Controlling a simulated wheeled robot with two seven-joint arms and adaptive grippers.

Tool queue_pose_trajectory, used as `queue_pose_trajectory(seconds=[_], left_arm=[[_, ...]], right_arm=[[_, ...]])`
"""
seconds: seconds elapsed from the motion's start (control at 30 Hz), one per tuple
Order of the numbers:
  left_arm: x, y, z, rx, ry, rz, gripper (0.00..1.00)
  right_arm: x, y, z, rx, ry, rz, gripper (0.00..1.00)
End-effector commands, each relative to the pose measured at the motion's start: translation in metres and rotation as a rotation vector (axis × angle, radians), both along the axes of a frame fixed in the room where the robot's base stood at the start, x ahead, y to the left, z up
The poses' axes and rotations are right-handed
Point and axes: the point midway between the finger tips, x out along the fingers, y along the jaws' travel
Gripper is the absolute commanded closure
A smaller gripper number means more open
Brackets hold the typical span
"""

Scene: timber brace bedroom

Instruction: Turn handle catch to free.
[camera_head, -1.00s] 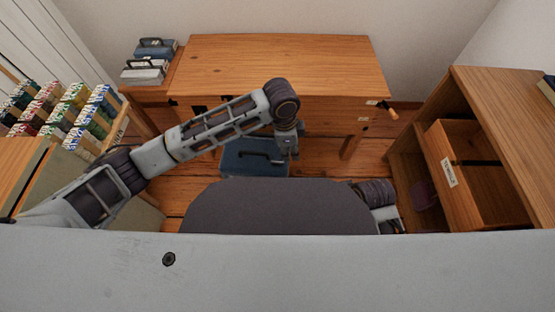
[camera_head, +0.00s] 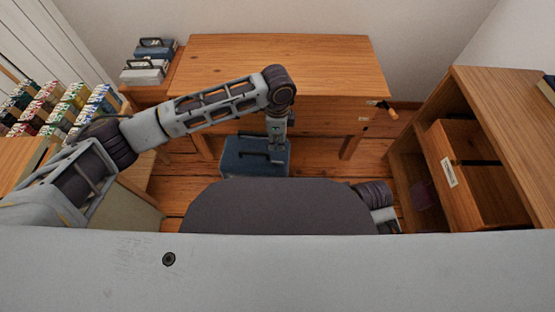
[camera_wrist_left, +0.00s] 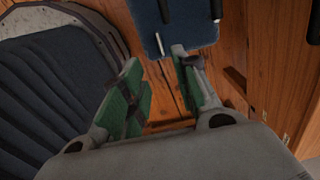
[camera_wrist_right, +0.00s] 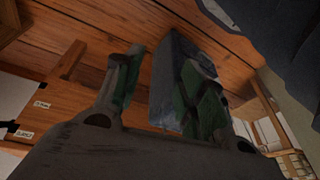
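A handle with a dark mount and an orange-brown grip (camera_head: 391,114) sticks out at the right front of the wooden desk. Small pale labels (camera_head: 364,119) sit beside it; they are too small to read. My left gripper (camera_head: 277,154) hangs in front of the desk, over a blue case, well left of the handle. In the left wrist view its green-padded fingers (camera_wrist_left: 155,72) are apart with nothing between them. In the right wrist view my right gripper (camera_wrist_right: 165,75) has its fingers apart, with a blue-grey case behind them.
The wooden desk (camera_head: 280,65) has a bare top. The blue case (camera_head: 240,158) stands on the floor before it. A cabinet with a labelled drawer (camera_head: 480,180) stands at right. Cases (camera_head: 145,72) lie on a low stand at left, near a shelf of small boxes (camera_head: 60,105).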

Motion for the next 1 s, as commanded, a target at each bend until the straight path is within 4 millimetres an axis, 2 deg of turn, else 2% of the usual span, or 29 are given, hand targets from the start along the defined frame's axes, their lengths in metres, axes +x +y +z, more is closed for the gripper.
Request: queue_pose_trajectory(seconds=[0.17, 0.4, 0.5, 1.0], left_arm=[[0.0, 0.0, -0.01, 0.001, 0.001, 0.0, 0.7], [-0.001, 0.0, -0.036, 0.001, 0.002, 0.0, 0.7], [-0.001, 0.0, -0.049, 0.0, 0.002, 0.001, 0.7], [-0.001, 0.0, -0.11, 0.001, 0.001, 0.0, 0.7]], right_arm=[[0.0, 0.001, 0.002, 0.004, -0.008, 0.0, 0.6], [0.0, 0.004, 0.006, 0.02, -0.031, 0.003, 0.6], [0.0, 0.008, -0.009, 0.037, -0.04, 0.004, 0.6], [0.009, 0.023, -0.059, 0.115, -0.112, -0.011, 0.6]])
